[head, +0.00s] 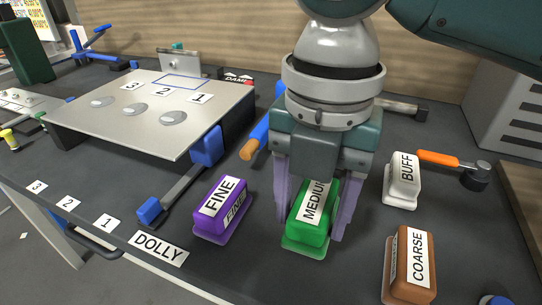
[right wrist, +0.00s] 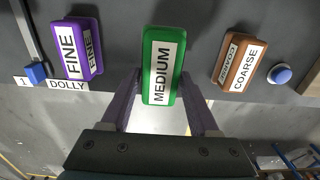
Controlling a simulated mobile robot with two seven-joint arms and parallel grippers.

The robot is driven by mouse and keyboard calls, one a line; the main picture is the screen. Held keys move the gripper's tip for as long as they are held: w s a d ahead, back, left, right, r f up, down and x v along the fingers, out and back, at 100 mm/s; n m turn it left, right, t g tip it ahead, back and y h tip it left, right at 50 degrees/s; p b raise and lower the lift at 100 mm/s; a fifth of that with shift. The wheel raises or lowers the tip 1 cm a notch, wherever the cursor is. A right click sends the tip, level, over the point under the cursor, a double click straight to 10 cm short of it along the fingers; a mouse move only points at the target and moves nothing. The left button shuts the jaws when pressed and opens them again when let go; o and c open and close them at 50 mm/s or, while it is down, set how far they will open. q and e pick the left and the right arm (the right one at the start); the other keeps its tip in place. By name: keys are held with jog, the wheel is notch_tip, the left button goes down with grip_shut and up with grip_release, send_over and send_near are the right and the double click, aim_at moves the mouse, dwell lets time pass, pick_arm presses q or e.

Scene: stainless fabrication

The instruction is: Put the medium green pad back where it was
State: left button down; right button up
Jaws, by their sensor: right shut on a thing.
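The medium green pad (head: 309,222) is a green block with a white MEDIUM label, on the dark bench in the head view. It also shows in the right wrist view (right wrist: 174,92). My right gripper (head: 318,222) comes down over it with its purple fingers on both sides, shut on the pad. Whether the pad touches the bench or is slightly raised, I cannot tell. My left gripper does not show.
A purple FINE pad (head: 233,222) stands left of the green pad. A brown COARSE pad (head: 396,262) and a white BUFF pad (head: 400,192) stand to the right. An orange-handled tool (head: 440,158) lies behind. A steel plate (head: 125,118) with numbered spots is at left.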

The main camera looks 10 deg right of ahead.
aim_at(311, 206)
jog(key=shift+f+b, duration=0.4)
jog(key=shift+f, duration=1.7)
jog(key=shift+f, duration=0.15)
jog(key=o, duration=1.4)
jog(key=shift+o, duration=0.2)
notch_tip(311, 206, up, 11)
jog(key=shift+r+p, duration=0.15)
jog(key=shift+p, duration=0.95)
jog(key=shift+r, duration=0.5)
